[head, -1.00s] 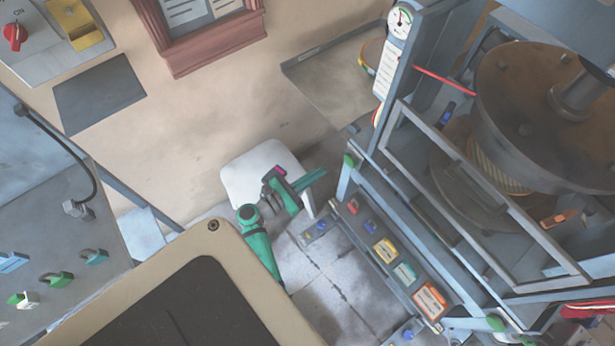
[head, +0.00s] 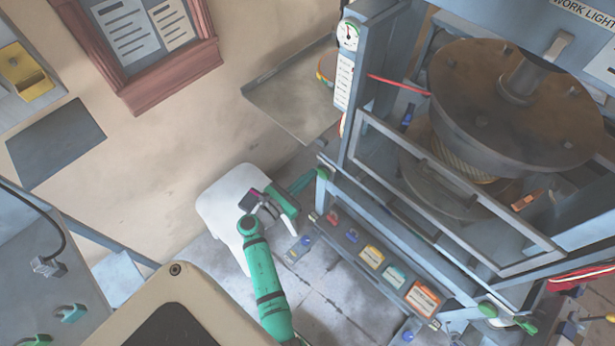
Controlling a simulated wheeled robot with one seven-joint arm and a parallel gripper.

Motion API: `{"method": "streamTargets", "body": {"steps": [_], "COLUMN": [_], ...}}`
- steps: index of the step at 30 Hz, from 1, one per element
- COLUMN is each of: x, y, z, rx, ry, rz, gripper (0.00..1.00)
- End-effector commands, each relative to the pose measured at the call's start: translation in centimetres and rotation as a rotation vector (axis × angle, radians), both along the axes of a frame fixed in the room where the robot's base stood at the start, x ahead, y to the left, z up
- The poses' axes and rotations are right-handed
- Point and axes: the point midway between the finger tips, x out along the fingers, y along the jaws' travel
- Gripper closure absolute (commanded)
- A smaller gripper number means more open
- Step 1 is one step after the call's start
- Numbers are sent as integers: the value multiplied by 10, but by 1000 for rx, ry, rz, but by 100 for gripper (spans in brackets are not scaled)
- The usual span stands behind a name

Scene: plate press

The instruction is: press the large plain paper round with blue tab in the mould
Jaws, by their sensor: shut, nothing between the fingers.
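The press (head: 355,120) has a blue-grey frame at the right. Its brown round upper plate (head: 480,85) hangs over a ribbed, tan mould (head: 460,160) on a round base. A small blue piece (head: 407,116) shows left of the mould; I cannot tell if it is the paper's tab. No paper round can be made out; the upper plate hides much of the mould. A rectangular guard frame (head: 450,185) stands across the press front. My gripper (head: 312,182) is shut and empty, close to the green-ended bar (head: 322,172) at the press's left front; contact is unclear.
A button panel (head: 375,260) with coloured labels runs along the press front. A white stool-like seat (head: 222,205) stands behind my arm. A grey shelf (head: 295,95) is on the wall left of the press. An orange piece (head: 527,201) sits right of the mould.

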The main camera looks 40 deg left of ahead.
Motion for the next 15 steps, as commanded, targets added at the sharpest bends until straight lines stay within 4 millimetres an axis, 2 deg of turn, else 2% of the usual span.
{"method": "streamTargets", "body": {"steps": [8, 15], "x": [19, 23], "y": [-1, 0], "z": [1, 2], "rx": [2, 4], "ry": [-1, -1], "rz": [-1, 0], "gripper": [100, 100]}}
